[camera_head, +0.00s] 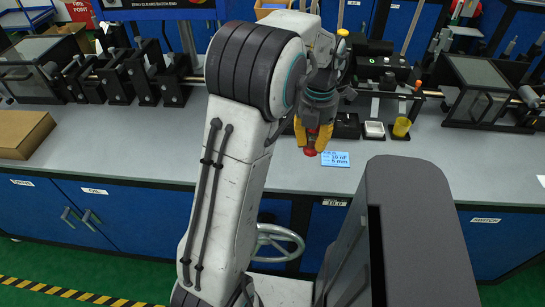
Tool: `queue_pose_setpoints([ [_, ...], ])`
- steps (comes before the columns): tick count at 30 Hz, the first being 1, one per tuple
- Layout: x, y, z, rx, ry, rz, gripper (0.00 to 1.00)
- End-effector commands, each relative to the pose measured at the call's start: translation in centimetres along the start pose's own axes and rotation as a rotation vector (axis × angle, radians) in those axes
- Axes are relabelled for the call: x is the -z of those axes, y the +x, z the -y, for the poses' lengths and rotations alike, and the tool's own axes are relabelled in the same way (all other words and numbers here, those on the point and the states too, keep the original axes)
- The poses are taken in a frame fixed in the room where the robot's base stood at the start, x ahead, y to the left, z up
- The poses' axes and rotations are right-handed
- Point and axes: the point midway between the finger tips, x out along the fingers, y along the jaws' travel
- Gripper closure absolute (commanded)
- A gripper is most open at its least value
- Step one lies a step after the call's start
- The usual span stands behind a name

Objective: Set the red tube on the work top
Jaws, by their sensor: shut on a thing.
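My gripper (309,138), with yellow-orange fingers, points down over the grey work top (120,150) near its front half. It is shut on the red tube (311,152), whose red end shows below and between the fingers. The rest of the tube is hidden by the fingers. I cannot tell whether the tube touches the work top or hangs above it. My white arm covers the middle of the work top to the left.
A blue card (335,159) lies right of the gripper. Behind it stand a black tray with a white dish (374,129) and a yellow cup (402,127). A cardboard box (22,133) sits far left. Black machinery lines the back.

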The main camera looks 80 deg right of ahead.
Motion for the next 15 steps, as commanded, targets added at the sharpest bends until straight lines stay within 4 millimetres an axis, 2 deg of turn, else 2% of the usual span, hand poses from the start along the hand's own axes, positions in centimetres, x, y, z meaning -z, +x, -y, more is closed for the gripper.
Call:
queue_pose_setpoints([
  [5,0.3,0.7,-1.3,0.001,-0.035,-0.002,1.00],
  [15,1.5,4.4,-7.4,0.001,-0.040,-0.002,1.00],
])
